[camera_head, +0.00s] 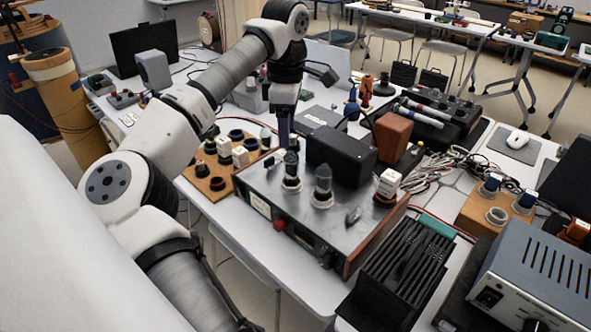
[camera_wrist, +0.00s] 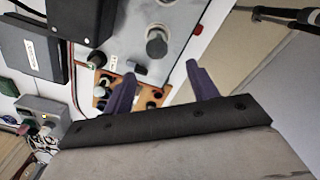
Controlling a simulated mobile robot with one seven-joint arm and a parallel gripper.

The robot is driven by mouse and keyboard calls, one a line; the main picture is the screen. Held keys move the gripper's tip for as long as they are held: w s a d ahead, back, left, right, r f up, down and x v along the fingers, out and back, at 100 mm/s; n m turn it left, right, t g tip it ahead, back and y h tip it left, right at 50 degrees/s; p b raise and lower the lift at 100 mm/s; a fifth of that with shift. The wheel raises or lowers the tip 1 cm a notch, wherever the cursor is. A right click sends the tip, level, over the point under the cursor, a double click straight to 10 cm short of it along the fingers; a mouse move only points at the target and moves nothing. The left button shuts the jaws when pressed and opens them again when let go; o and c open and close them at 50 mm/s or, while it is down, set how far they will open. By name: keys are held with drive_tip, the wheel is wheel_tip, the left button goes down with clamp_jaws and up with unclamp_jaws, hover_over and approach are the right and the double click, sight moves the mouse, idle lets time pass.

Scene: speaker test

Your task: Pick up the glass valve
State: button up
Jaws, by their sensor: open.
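Two upright glass valves with dark tops, one at the left (camera_head: 291,168) and one nearer the middle (camera_head: 323,184), stand in pale sockets on the metal-topped amplifier (camera_head: 262,185). I cannot tell which one the task means. Valve-like parts also show in the wrist view, one grey and round (camera_wrist: 156,45) and one greenish (camera_wrist: 96,60). My gripper (camera_head: 283,125) points down above and behind the left valve, partly hidden by my arm. In the wrist view my purple fingers (camera_wrist: 161,72) are apart with nothing held between them.
A black rack (camera_head: 405,262) and a blue-grey instrument (camera_head: 535,275) stand front right. Cables (camera_head: 440,165) lie behind.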

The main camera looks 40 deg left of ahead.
sight(288, 152)
wheel_tip(288, 152, down, 6)
drive_tip(key=shift+f, duration=0.15)
drive_tip(key=shift+w+d+f+p, duration=0.15)
drive_tip(key=shift+f+p, duration=0.35)
drive_tip(key=shift+f, duration=0.8)
drive_tip(key=shift+w+f+p, duration=0.15)
drive_tip(key=shift+f+p, duration=0.35)
drive_tip(key=shift+f, duration=0.8)
drive_tip(key=c, duration=1.1)
drive_tip(key=shift+o, duration=0.2)
drive_tip(key=shift+r, duration=0.1)
